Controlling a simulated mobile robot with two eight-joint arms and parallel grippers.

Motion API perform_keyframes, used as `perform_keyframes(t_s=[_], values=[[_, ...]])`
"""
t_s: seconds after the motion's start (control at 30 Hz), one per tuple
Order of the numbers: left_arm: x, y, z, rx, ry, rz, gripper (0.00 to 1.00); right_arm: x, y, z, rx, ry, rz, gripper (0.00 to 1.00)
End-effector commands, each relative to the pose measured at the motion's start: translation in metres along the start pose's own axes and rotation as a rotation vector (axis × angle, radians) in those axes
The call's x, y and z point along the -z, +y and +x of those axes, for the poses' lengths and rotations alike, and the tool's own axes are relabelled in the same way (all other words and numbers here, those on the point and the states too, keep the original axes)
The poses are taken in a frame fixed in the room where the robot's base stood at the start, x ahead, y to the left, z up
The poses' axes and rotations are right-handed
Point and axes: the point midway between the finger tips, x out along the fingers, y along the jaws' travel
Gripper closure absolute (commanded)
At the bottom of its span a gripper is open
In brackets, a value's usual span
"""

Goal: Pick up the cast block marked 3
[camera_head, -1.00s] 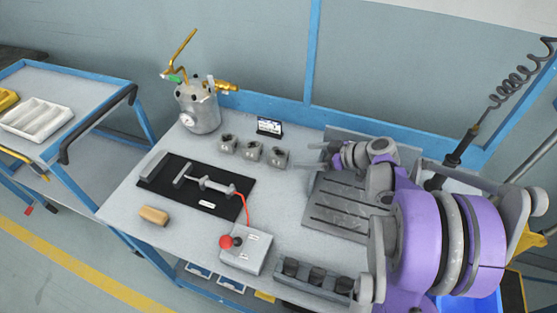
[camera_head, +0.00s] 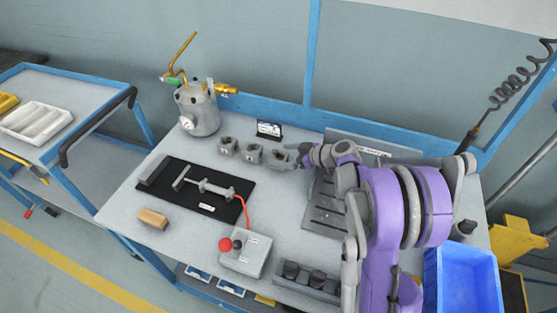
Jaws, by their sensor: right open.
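Three small grey cast blocks stand in a row on the bench: a left block (camera_head: 228,146), a middle block (camera_head: 253,153) and a right block (camera_head: 277,159). Their marks are too small to read, so I cannot tell which is block 3. My right gripper (camera_head: 300,157) is open, just to the right of the right block, with its fingers pointing left towards it. I cannot tell whether the fingers touch or overlap the block. My left gripper is not in view.
A small black sign (camera_head: 268,129) stands behind the blocks, and a metal pot (camera_head: 198,110) stands to their left. A black mat (camera_head: 160,189) with tools, a control box (camera_head: 246,255) with a red knob and a slotted plate (camera_head: 325,216) are nearer. A blue bin (camera_head: 462,282) is at right.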

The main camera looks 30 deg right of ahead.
Motion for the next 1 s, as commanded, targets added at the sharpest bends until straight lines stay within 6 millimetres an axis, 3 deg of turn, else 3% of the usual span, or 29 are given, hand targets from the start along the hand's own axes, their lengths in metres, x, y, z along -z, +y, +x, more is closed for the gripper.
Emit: perform_keyframes(t_s=[0.17,0.7,1.0], values=[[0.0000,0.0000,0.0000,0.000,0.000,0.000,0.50,-0.0002,0.0000,-0.0002,-0.001,0.000,0.000,0.02],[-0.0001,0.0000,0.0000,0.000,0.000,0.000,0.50,-0.0003,0.0000,-0.0005,0.000,-0.001,0.000,0.99],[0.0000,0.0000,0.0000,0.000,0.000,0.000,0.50,0.0001,0.0000,-0.0007,0.000,0.000,0.000,1.00]])
